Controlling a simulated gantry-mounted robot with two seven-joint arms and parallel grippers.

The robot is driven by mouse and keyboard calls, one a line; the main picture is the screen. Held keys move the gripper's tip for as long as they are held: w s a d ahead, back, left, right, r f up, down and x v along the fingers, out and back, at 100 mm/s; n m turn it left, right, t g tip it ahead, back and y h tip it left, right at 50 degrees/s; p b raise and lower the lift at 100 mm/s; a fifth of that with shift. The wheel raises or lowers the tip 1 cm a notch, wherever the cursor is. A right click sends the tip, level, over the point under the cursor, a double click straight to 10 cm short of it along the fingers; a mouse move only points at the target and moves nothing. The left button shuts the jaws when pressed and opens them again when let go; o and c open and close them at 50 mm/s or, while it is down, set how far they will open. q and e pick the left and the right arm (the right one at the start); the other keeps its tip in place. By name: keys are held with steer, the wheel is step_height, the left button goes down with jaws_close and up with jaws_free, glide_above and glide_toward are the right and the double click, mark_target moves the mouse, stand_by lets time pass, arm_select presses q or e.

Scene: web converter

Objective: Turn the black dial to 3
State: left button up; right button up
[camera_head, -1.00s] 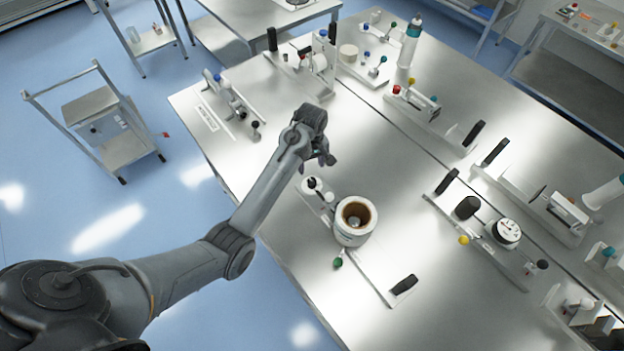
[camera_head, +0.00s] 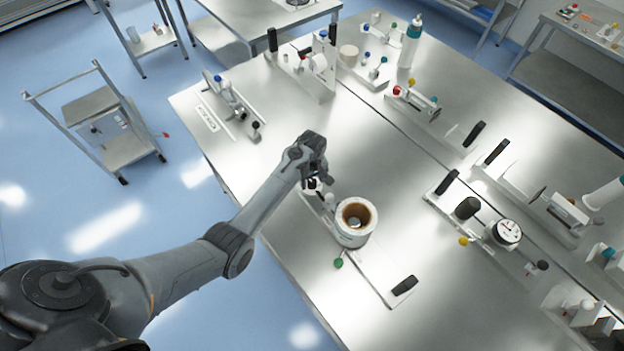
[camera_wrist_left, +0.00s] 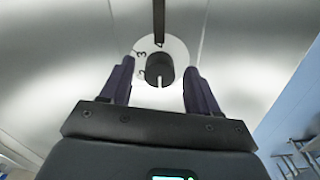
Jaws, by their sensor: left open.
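The black dial (camera_wrist_left: 159,68) sits in the middle of a white round scale plate (camera_wrist_left: 178,50) in the left wrist view. The numbers 2, 3 and 4 show on the plate's left and top; its bottom is partly hard to read. A white mark on the dial faces the bottom of the picture, away from the 3. My left gripper (camera_wrist_left: 159,88) is open, with one finger on each side of the dial and apparent gaps to it. In the head view the left gripper (camera_head: 320,178) is over the dial, mostly hiding it. My right gripper is not in view.
A white pot with a brown inside (camera_head: 353,222) stands close to the right of the left gripper. A green ball knob (camera_head: 338,263) and a black handle (camera_head: 404,285) are in front. The steel table (camera_head: 300,240) has other fixtures further back and right.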

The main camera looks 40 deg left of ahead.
arm_select(q)
steer(key=c, duration=1)
steer(key=shift+c, duration=0.2)
